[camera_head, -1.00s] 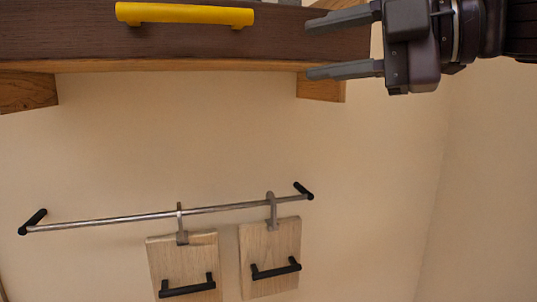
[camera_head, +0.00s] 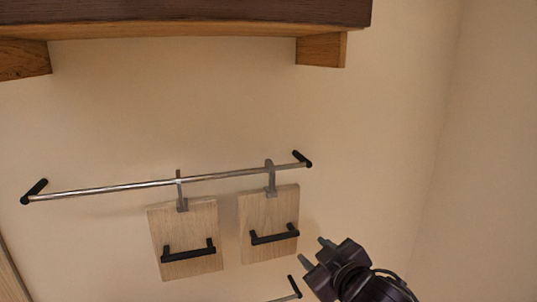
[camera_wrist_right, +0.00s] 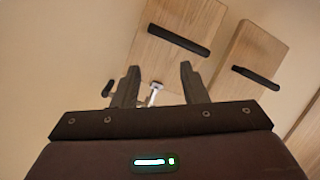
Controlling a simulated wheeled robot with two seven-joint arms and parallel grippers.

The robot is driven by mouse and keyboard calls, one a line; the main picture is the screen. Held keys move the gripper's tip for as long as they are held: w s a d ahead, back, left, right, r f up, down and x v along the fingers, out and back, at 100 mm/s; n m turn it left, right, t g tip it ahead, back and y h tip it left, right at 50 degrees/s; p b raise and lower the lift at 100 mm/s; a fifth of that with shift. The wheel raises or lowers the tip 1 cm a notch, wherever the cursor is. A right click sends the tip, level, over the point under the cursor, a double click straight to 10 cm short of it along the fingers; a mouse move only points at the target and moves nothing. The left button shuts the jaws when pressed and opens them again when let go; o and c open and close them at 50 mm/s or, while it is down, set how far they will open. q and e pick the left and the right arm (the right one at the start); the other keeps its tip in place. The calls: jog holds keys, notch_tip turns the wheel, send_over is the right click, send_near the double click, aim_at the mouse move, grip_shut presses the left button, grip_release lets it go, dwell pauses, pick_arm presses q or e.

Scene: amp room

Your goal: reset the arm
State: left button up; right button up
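My right gripper (camera_head: 314,254) is at the lower right of the head view, below and to the right of the right wooden board. Its two fingers are apart with nothing between them. In the right wrist view its fingers (camera_wrist_right: 160,90) are also spread, with the end of a metal rail (camera_wrist_right: 154,95) showing in the gap behind them. My left gripper is not in view.
Two wooden boards (camera_head: 187,229) (camera_head: 268,207) with black handles hang by hooks from a metal rail (camera_head: 110,188) on the wall. A second rail (camera_head: 284,299) shows at the bottom edge. A wooden shelf (camera_head: 180,30) is above. The wall at right is clear.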

jog(key=s+d+f+m+g+h, duration=0.2)
jog(key=s+d+f+m+g, duration=0.25)
jog(key=s+f, duration=0.75)
jog(key=s+d+f+m+g+h, duration=0.3)
jog(key=s+d+f+g, duration=0.25)
jog(key=s+f, duration=0.65)
notch_tip(320, 180, down, 34)
jog(key=s+g+b, duration=0.1)
jog(key=g+b, duration=0.1)
jog(key=b, duration=0.4)
jog(key=s+d+f+b, duration=0.1)
jog(key=s+f+b, duration=0.2)
jog(key=s+f, duration=0.7)
jog(key=s+d+f+b, duration=0.2)
jog(key=s+f, duration=0.8)
jog(key=f, duration=0.5)
jog(key=shift+d+g+b, duration=0.2)
jog(key=shift+g+b, duration=0.2)
jog(key=shift+b, duration=0.1)
jog(key=shift+s+n, duration=0.1)
jog(key=shift+n, duration=0.15)
